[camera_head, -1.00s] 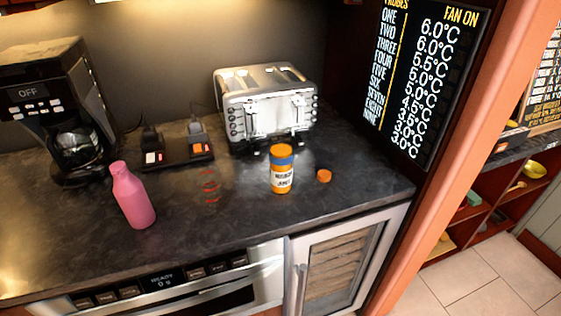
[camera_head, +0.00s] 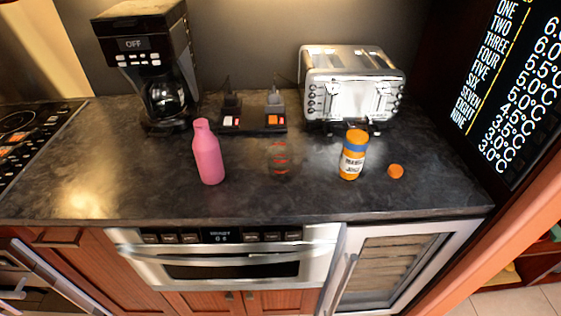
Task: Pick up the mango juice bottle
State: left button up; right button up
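The mango juice bottle (camera_head: 353,155) is orange with a blue band and a white label. It stands upright on the dark countertop (camera_head: 120,190), right of centre and in front of the toaster. A small round orange cap (camera_head: 395,171) lies on the counter just to its right. Nothing covers the bottle. Neither of my grippers shows in the head view.
A pink bottle (camera_head: 208,153) stands left of centre. A clear glass with red rings (camera_head: 279,158) stands between the bottles. A coffee maker (camera_head: 150,65), a steel toaster (camera_head: 352,88) and two small devices (camera_head: 252,118) stand behind. A microwave drawer (camera_head: 230,262) is below the counter edge.

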aim_at(356, 138)
jog(key=k, duration=1.15)
jog(key=u, duration=0.8)
jog(key=i, duration=1.5)
jog(key=z, duration=0.8)
